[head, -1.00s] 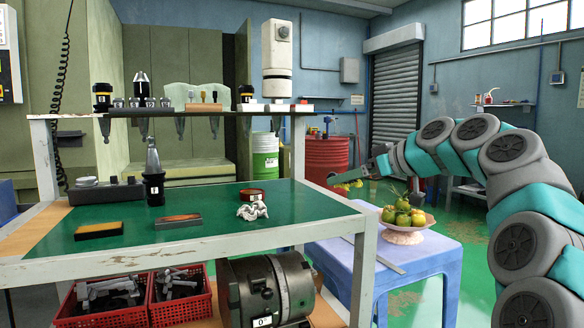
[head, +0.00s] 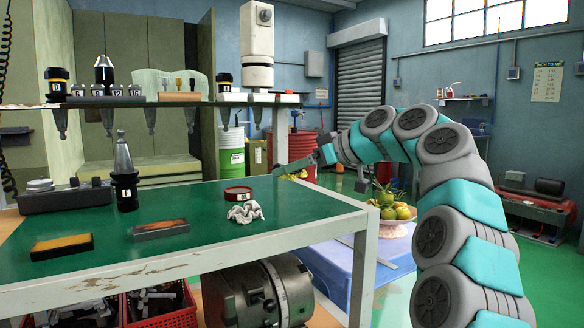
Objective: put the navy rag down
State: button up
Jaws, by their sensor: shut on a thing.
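My gripper (head: 287,169) is at the end of my outstretched arm, just past the far right edge of the green tabletop (head: 190,222). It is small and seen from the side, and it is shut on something. I cannot make out a navy rag clearly; what the jaws hold is too small and dark to tell. A white crumpled cloth (head: 245,212) lies on the green top, near its right side.
A red-rimmed round tin (head: 238,195), a black tool holder (head: 125,185) and two flat blocks stand on the green top. A blue table (head: 340,268) with a fruit bowl (head: 393,229) is at right. The top's front right is clear.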

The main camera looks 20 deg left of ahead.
aim_at(295, 212)
jog(key=shift+f+b, duration=2.9)
jog(key=shift+f, duration=0.4)
jog(key=shift+f+b, duration=0.6)
jog(key=o, duration=1.1)
jog(key=shift+d+r, duration=0.1)
